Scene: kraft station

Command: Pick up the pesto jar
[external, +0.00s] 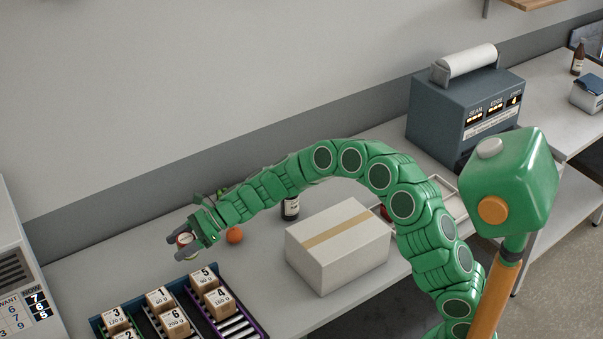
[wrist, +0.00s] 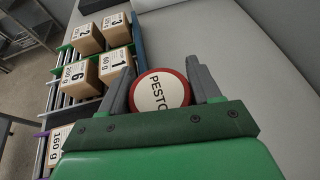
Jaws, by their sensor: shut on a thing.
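The pesto jar (wrist: 158,90) shows in the wrist view as a round lid with a red rim and a white label reading PESTO. It sits between the two grey fingers of my gripper (wrist: 160,84), which is shut on it. In the external view the jar (external: 185,238) is small and partly hidden by the fingers of my gripper (external: 183,246), at the left end of my green arm. It is over the counter, just behind the numbered boxes. I cannot tell whether its base touches the counter.
Numbered cardboard boxes (external: 160,299) stand on roller racks in front of the gripper. A blue machine (external: 465,115) stands farther back.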

